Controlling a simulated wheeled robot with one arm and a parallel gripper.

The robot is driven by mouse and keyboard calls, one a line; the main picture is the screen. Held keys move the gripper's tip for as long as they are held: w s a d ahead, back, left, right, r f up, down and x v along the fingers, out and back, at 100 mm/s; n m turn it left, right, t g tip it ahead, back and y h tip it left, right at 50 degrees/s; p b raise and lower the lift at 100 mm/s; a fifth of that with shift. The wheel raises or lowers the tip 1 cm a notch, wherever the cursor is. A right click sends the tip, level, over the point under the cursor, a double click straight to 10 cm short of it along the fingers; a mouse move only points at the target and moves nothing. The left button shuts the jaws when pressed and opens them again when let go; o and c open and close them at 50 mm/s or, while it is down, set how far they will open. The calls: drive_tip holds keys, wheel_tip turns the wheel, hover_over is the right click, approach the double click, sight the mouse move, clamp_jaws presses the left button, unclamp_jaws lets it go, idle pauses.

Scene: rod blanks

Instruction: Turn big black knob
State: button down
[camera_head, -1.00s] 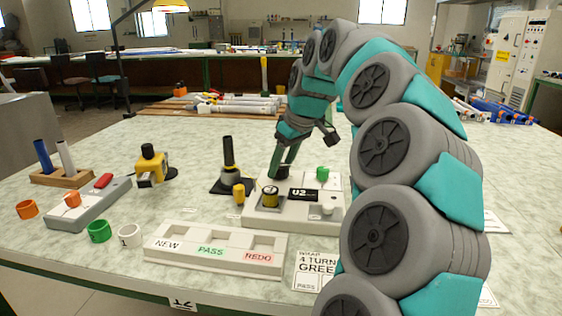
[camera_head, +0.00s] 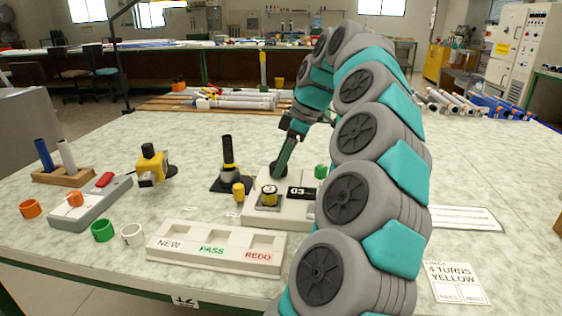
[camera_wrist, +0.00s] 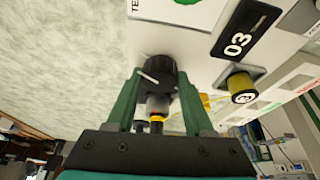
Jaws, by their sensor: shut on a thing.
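The big black knob (camera_wrist: 160,72) sits on the white device (camera_head: 290,215) and has a white pointer line on its top. My gripper (camera_wrist: 158,88) has its two green fingers closed around the knob from both sides. In the head view the gripper (camera_head: 281,166) reaches down to the back left of the device, and the knob is mostly hidden by the fingers. The display (camera_wrist: 238,36) beside the knob reads 03. A yellow-and-black knob (camera_head: 269,196) and a green button (camera_head: 321,171) are also on the device.
A white tray (camera_head: 205,262) marked NEW, PASS, REDO lies in front. A "4 TURNS YELLOW" card (camera_head: 457,283) lies at right. My arm covers the device's right side.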

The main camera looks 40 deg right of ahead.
idle(0.4)
drive_tip(key=shift+c, duration=1.4)
unclamp_jaws()
